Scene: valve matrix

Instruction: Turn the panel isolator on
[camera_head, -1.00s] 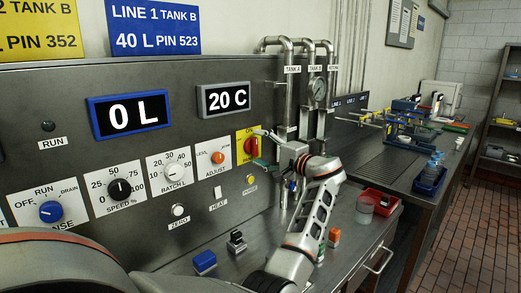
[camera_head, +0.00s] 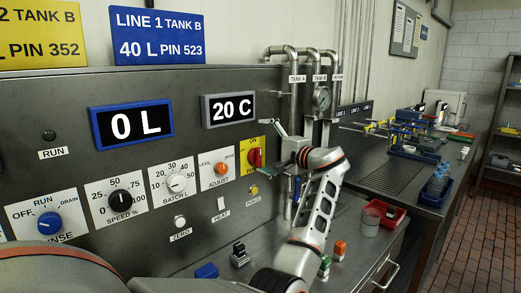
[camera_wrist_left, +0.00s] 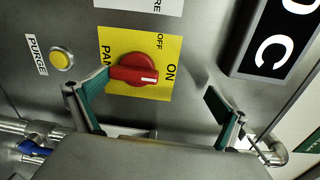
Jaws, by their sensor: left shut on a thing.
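The panel isolator is a red rotary knob on a yellow plate (camera_head: 243,143) at the right of the panel. In the left wrist view the knob (camera_wrist_left: 135,75) has its white mark toward the word ON. In the head view its handle (camera_head: 256,158) stands upright. My left gripper (camera_head: 268,148) is at the knob, its fingers either side of it. In the wrist view, the left finger of the gripper (camera_wrist_left: 157,85) meets one end of the handle, and a gap shows before the right finger. My right gripper is not in view.
A yellow purge button (camera_wrist_left: 61,60) sits beside the isolator. A red bin (camera_head: 383,213) and small coloured blocks stand on the bench below.

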